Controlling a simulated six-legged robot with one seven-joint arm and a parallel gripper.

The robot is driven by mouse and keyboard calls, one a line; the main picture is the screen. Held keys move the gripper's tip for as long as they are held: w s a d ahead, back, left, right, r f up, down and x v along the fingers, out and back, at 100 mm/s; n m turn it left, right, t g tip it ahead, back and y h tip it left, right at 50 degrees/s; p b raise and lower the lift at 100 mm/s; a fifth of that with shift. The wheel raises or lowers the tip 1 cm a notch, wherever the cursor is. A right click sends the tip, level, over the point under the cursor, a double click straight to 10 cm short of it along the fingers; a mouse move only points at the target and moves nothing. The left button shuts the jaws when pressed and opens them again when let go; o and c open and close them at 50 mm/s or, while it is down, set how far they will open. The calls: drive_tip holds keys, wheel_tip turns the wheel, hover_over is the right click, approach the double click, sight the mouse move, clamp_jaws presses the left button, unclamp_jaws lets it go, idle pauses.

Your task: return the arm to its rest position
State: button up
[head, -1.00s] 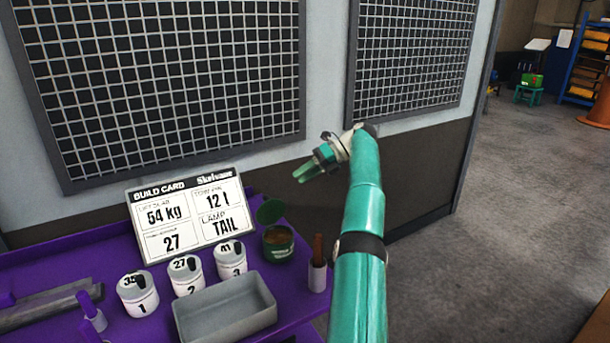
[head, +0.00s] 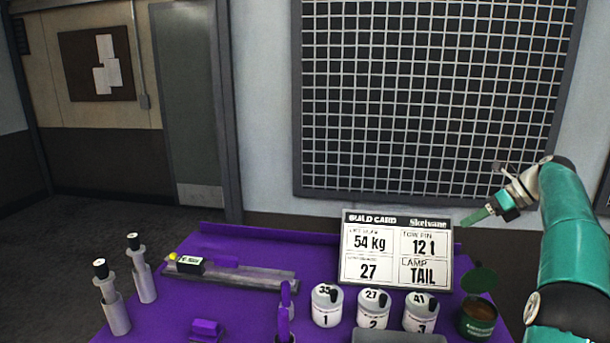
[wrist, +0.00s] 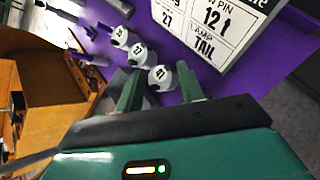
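My teal arm (head: 572,225) reaches up from the lower right of the head view and bends at its top. My gripper (head: 474,218) points down and left from there, in the air by the right edge of the build card (head: 396,250). In the wrist view my gripper (wrist: 158,72) shows two green fingers well apart, with nothing held between them. The canister marked 41 (wrist: 160,79) shows beyond the gap between the fingers.
The purple bench (head: 235,312) holds three numbered white canisters, an open-lidded green tin (head: 478,318), a grey tray (head: 400,338), a grey rail (head: 235,277) and upright pins (head: 140,275). A wall grid (head: 425,100) stands behind. Open floor (head: 60,235) lies left.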

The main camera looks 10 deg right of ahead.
drive_tip(key=s+a+r+n+h, duration=0.1)
drive_tip(key=s+a+r+n, duration=0.2)
drive_tip(key=a, duration=0.5)
drive_tip(key=s+a+n+g+h, duration=0.1)
drive_tip(key=s+a+n+h, duration=0.15)
drive_tip(key=a+n, duration=0.45)
drive_tip(key=s+a+r+n+h, duration=0.1)
drive_tip(key=s+a+r+n, duration=0.15)
drive_tip(key=a, duration=0.75)
drive_tip(key=s+a+f+n+h, duration=0.1)
drive_tip(key=s+a+f+n, duration=0.2)
drive_tip(key=s, duration=0.5)
drive_tip(key=s+a+f+n+t+h, duration=0.1)
drive_tip(key=s+a+f+n, duration=0.2)
drive_tip(key=s+f+n, duration=0.2)
drive_tip(key=s+a+f+n+h, duration=0.1)
drive_tip(key=s+a+f+n, duration=0.2)
drive_tip(key=s+n, duration=0.6)
wheel_tip(320, 180, down, 2)
drive_tip(key=shift+s+a+f+t, duration=0.1)
drive_tip(key=shift+s+a+t, duration=0.3)
drive_tip(key=shift+s, duration=0.7)
